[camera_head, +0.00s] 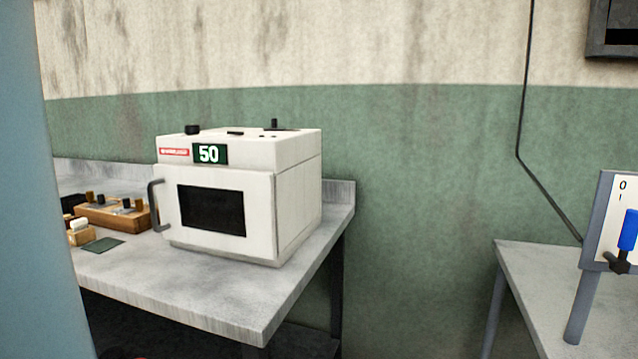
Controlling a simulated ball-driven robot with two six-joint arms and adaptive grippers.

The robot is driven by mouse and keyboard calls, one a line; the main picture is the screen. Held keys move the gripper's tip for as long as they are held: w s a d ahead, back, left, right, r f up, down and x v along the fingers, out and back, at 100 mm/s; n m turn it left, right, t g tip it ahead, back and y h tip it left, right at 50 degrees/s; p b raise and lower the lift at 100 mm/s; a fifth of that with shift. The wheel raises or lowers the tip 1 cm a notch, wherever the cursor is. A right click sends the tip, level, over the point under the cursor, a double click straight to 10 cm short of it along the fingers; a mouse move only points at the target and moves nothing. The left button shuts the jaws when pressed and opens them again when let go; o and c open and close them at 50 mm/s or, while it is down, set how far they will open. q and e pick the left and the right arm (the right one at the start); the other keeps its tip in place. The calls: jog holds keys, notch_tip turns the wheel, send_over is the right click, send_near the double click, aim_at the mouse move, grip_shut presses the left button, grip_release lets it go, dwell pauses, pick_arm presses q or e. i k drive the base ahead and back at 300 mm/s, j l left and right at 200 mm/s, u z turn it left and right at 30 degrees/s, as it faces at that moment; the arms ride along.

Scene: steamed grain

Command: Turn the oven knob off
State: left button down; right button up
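The white oven (222,200) stands on a grey worktop in the left half of the head view. Its door with a dark window (211,210) is shut, and a dark handle (155,206) is on the door's left side. A green display (210,153) on its front reads 50. A black round knob (192,129) sits on the oven's top at the left. A black upright control (274,124) sits on top at the back right. I cannot tell the setting of either. Neither of my grippers is in view.
Small wooden trays (108,216) with items and a dark green card (103,245) lie left of the oven. A second table (520,262) stands at the right, beside a white panel (612,222) with a blue handle (629,230). A gap separates the tables.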

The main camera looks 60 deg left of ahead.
aim_at(189, 129)
jog(key=i+l+u, duration=0.1)
jog(key=u, duration=1.5)
